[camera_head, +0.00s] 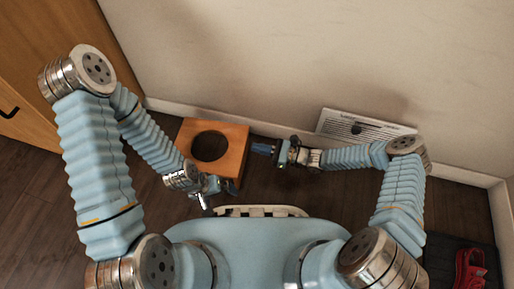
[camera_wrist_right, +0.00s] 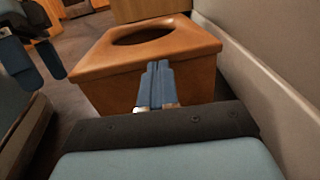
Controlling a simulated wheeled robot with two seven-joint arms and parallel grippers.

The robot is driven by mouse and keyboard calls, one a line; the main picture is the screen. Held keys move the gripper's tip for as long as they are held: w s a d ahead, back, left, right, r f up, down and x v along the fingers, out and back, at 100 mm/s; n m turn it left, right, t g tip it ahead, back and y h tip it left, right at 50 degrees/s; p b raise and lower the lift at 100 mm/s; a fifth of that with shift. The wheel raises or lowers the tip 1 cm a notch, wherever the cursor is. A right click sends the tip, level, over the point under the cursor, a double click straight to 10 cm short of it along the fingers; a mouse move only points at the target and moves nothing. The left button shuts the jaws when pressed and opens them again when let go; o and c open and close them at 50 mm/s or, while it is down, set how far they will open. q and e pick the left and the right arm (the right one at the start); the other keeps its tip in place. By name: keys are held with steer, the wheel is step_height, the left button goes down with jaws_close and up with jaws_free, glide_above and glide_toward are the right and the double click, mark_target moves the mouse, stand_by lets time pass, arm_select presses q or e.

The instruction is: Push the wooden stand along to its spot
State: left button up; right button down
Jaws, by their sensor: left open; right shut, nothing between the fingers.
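The wooden stand (camera_head: 236,139) is an orange-brown box with a round hole in its top. It stands upright on the floor near the wall in the head view, and it fills the upper middle of the right wrist view (camera_wrist_right: 190,46). My right gripper (camera_head: 257,148) is shut and empty, its fingertips (camera_wrist_right: 158,80) at the stand's right side. I cannot tell if they touch it. My left gripper (camera_head: 222,188) is open by the stand's near side. Its fingers also show at the left of the right wrist view (camera_wrist_right: 40,65).
The pale wall (camera_head: 290,60) with its baseboard runs behind the stand. A white vent grille (camera_head: 350,122) is at the wall by my right arm. A wooden cabinet (camera_head: 40,60) stands at the left. A red object (camera_head: 469,268) lies on a dark mat at the lower right.

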steer(key=p+v, duration=0.1)
steer(key=v, duration=1.1)
steer(key=s+a+f+n+g+h, duration=0.1)
steer(key=s+n+g+h, duration=0.1)
steer(key=s, duration=0.1)
steer(key=s+a+n+g+h, duration=0.1)
steer(key=s+n+g+h, duration=0.1)
steer(key=s+n, duration=0.1)
steer(key=s+a+f+n+g+h, duration=0.1)
steer(key=s+a+n+g+h, duration=0.1)
steer(key=s, duration=0.3)
steer(key=shift+f+n+g, duration=0.35)
steer(key=shift+n+g, duration=0.25)
steer(key=s+d+n+h, duration=0.3)
steer(key=s+n+h, duration=0.1)
steer(key=n+h, duration=0.2)
arm_select(q)
step_height(320, 180, up, 15)
steer(key=d+p, duration=0.1)
steer(key=p, duration=1.3)
steer(key=shift+s+d+r+p, duration=0.2)
steer(key=shift+s+d+p, duration=0.05)
steer(key=shift+s+p, duration=0.2)
arm_select(e)
step_height(320, 180, up, 19)
steer(key=n+t+h, duration=0.1)
steer(key=n+t, duration=0.2)
steer(key=n, duration=0.2)
steer(key=shift+s+d, duration=0.25)
steer(key=shift+d, duration=0.05)
